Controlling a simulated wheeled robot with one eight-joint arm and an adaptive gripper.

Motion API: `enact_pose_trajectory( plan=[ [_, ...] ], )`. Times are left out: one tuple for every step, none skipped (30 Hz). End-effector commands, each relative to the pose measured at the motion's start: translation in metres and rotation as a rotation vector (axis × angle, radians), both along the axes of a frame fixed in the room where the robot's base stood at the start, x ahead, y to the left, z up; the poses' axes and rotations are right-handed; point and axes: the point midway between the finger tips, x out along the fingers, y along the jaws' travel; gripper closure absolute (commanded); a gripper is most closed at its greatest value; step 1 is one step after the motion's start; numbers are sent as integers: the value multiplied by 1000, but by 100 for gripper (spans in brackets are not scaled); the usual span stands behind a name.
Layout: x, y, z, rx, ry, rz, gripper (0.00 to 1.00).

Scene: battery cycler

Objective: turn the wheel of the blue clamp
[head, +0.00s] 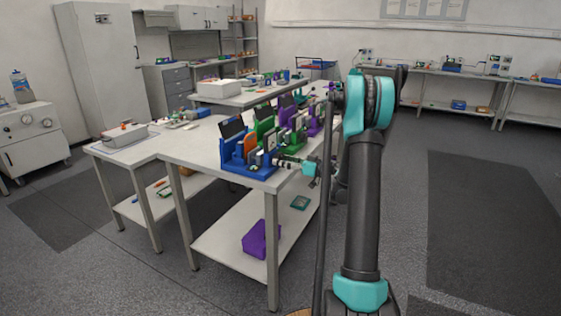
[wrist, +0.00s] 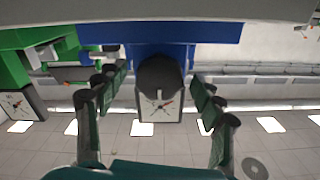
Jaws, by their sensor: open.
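The blue clamp (head: 247,170) stands at the near corner of the white table. In the wrist view its blue body (wrist: 205,33) crosses the top. A dark rounded part, seemingly its wheel (wrist: 160,70), sticks out toward the camera, with a square white dial with hands (wrist: 161,105) at its lower end. My gripper (wrist: 158,82) is open, with one dark green finger on each side of the dark part and visible gaps on both sides. In the head view my gripper (head: 292,163) is at the clamp's right side; contact cannot be told there.
Green (head: 265,122) and purple clamps stand in a row behind the blue one. A green clamp body (wrist: 12,68) with a similar dial is left in the wrist view. A purple box (head: 260,238) lies on the lower shelf. The floor at right is clear.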

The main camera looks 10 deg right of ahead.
Motion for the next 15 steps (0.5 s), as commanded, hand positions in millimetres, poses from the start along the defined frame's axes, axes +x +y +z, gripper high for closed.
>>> enact_pose_trajectory(
  plan=[
    [3,4,0,0,0,1,32],
    [4,6,0,0,0,1,32],
    [5,7,0,0,0,0,32],
    [6,8,0,0,0,0,32],
    [7,9,0,0,0,0,32],
    [7,10,0,0,0,-1,32],
    [7,10,0,0,0,-1,32],
    [8,10,0,0,0,-1,32],
    [8,10,0,0,0,-1,32],
    [8,10,0,0,0,-1,32],
    [8,10,0,0,0,-1,32],
    [8,10,0,0,0,-1,32],
    [8,10,0,0,0,-1,32],
    [8,10,0,0,0,-1,34],
    [8,10,0,0,0,-1,38]
  ],
)
